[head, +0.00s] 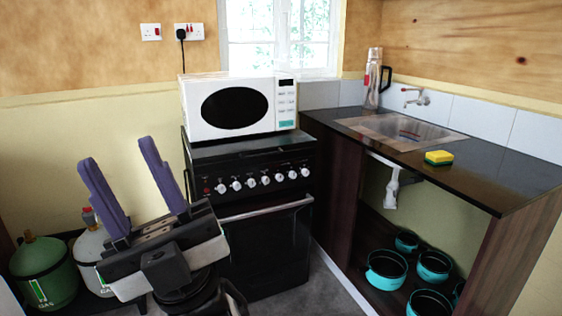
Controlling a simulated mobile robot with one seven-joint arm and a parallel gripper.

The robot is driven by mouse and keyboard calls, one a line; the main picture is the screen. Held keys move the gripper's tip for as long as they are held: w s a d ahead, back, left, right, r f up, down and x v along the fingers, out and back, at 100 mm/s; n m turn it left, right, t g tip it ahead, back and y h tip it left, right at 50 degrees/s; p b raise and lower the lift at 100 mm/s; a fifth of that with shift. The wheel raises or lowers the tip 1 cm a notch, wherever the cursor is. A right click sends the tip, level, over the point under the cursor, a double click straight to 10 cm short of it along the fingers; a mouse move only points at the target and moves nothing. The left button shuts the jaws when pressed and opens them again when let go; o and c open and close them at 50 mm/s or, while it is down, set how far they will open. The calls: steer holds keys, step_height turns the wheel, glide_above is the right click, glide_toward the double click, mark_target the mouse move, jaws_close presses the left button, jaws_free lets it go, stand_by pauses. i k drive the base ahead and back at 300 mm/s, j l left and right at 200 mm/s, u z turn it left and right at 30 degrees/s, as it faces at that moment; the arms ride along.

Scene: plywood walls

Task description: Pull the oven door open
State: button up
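The black oven (262,245) stands against the back wall, with a row of white knobs along its front panel. Its door (268,236) is shut, and a light metal bar handle (266,208) runs along the door's top edge. My gripper (122,178) is in the left foreground with its two purple fingers pointing up, spread apart and empty. It is to the left of the oven and apart from the handle. My arm hides the oven's lower left side.
A white microwave (238,106) sits on the oven. Gas bottles (44,268) stand at left. To the right is a counter (490,176) with a sink (398,132), sponge (438,157) and flask (373,78); several teal pots (386,270) stand below. Some grey floor (318,290) is clear before the oven.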

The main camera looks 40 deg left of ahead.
mark_target(262, 233)
steer(key=i+j+u, duration=0.2)
steer(key=i+j, duration=0.55)
steer(key=j, duration=0.35)
steer(key=i+j+u, duration=0.25)
steer(key=i+j, duration=0.55)
steer(key=j, duration=0.15)
